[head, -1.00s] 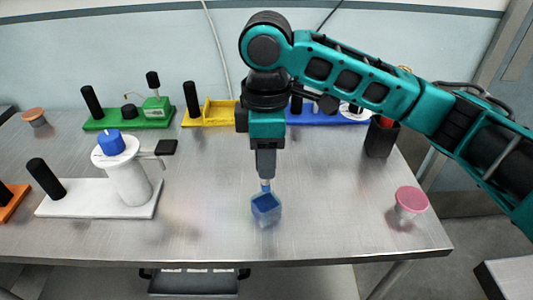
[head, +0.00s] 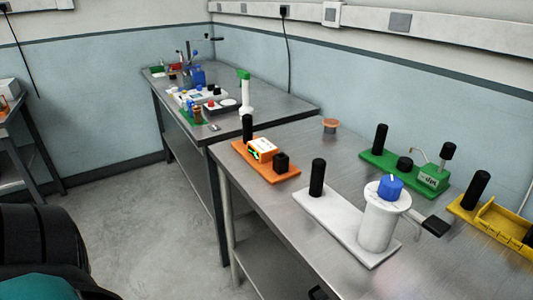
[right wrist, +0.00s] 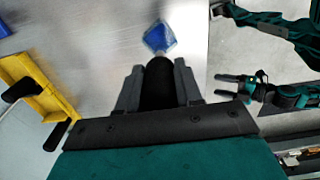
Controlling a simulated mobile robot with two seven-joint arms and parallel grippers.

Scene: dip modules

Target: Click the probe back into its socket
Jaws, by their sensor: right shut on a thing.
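My right gripper (right wrist: 158,66) is shut on a black cylindrical handle (right wrist: 156,88), likely the probe, in the right wrist view. Its lower end is hidden. A small blue, clear-walled cube-like container (right wrist: 159,37) shows just beyond the fingertips; I cannot tell whether the probe touches it. My left gripper (right wrist: 219,86) shows at the right of that view, its two fingers apart and empty.
A white module (head: 335,222) with a blue-knobbed white cylinder (head: 376,225) stands right of the orange one. Green (head: 410,175) and yellow (head: 500,220) modules stand behind to the right. An orange-lidded jar (head: 330,126) is near the wall. A second bench (head: 285,105) adjoins at left.

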